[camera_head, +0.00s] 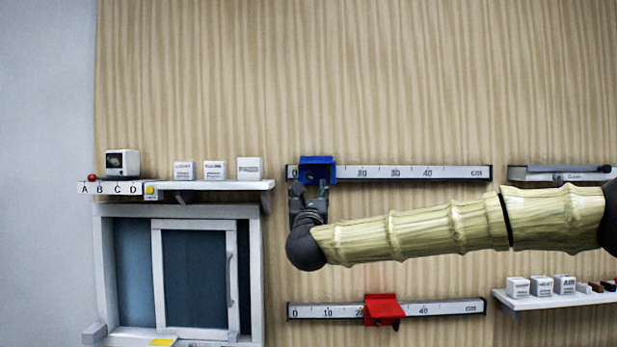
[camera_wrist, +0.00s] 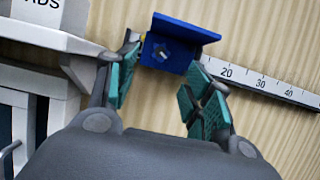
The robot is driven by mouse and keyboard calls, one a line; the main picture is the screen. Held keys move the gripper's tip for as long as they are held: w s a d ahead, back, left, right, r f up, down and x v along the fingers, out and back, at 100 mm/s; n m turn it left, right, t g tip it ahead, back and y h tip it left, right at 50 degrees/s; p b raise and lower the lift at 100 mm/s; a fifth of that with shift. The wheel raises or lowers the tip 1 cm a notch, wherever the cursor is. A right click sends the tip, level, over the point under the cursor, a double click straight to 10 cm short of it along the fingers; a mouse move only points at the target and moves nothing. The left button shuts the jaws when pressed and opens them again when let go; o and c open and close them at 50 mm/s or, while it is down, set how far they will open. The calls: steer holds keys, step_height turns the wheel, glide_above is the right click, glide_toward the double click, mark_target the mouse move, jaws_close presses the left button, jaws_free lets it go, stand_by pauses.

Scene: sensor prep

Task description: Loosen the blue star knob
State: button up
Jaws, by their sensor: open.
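A blue slider (camera_head: 317,163) sits near the low-number end of the upper ruled rail (camera_head: 410,172), covering its marks between 0 and 20. My gripper (camera_head: 311,190) is just below the slider in the head view. In the wrist view my gripper (camera_wrist: 158,85) is open, with a green-padded finger on each side of the knob and nothing between the pads. I cannot tell whether either finger touches the slider.
A lower rail (camera_head: 440,309) carries a red slider (camera_head: 381,309). A shelf (camera_head: 225,185) with white boxes is left of the upper rail, above a sliding window (camera_head: 195,275). Another shelf (camera_head: 555,300) with small boxes is at lower right.

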mark_target(309, 178)
steer(key=p+x, duration=0.3)
steer(key=x, duration=0.5)
steer(key=shift+s, duration=0.1)
steer(key=c, duration=1.1)
steer(key=shift+o, duration=0.2)
steer(key=shift+f, duration=0.15)
